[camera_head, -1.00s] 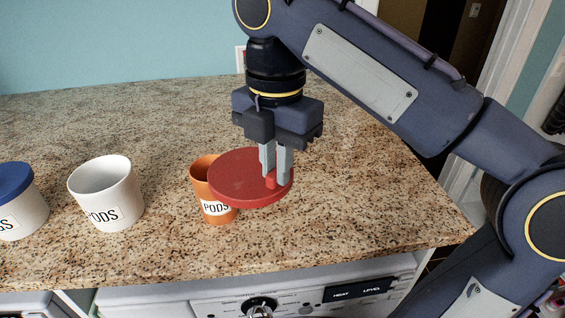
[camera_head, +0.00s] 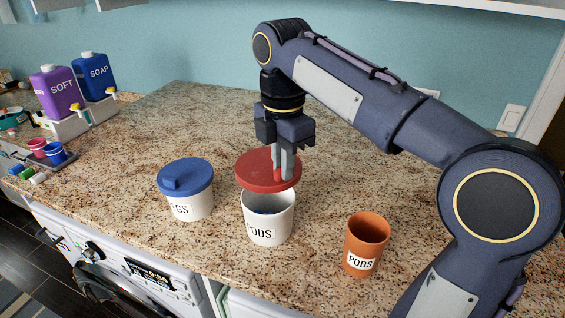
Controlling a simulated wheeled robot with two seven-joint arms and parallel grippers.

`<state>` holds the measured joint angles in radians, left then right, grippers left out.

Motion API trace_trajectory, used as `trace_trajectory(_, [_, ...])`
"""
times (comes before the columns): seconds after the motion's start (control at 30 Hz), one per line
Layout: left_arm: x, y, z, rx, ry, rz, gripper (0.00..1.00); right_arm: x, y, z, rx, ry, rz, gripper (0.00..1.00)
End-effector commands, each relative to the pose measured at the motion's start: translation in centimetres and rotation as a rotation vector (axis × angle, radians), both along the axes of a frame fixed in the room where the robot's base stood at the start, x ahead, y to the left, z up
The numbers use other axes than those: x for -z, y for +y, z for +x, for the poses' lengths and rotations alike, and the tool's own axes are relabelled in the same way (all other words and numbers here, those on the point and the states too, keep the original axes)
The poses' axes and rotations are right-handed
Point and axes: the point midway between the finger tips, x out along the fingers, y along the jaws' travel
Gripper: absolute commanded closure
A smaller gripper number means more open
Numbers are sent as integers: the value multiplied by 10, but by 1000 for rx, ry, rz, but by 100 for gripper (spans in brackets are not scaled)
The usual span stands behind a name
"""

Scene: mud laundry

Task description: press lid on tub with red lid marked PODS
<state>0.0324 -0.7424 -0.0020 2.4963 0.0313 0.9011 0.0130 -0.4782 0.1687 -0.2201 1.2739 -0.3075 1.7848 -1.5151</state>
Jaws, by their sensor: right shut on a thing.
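The white tub marked PODS (camera_head: 268,222) stands open and upright on the granite counter, with something dark blue inside. The red lid (camera_head: 262,168) is held above the tub's back rim, a little to the left of centre, and the tub's mouth shows below it. My right gripper (camera_head: 284,174) is shut on the lid's knob, fingers pointing down. I cannot tell whether the lid touches the rim. My left gripper is not in view.
A white tub with a blue lid (camera_head: 187,190) stands close on the left. An orange cup marked PODS (camera_head: 365,245) stands at the right. Purple SOFT (camera_head: 57,92) and blue SOAP (camera_head: 94,76) bottles stand far left. The counter behind is clear.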

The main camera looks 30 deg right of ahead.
Motion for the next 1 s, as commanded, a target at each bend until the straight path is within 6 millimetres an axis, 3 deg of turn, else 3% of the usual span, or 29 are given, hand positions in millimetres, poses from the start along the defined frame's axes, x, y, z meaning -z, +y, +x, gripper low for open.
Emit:
trace_trajectory(0.37, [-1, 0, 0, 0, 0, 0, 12, 21, 0, 0, 3, 2, -1, 100])
trace_trajectory(0.7, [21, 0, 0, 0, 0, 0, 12, 53, 0, 0, 3, 0, -1, 100])
trace_trajectory(1.0, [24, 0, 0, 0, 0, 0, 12, 60, 0, 1, 3, 0, -1, 100])
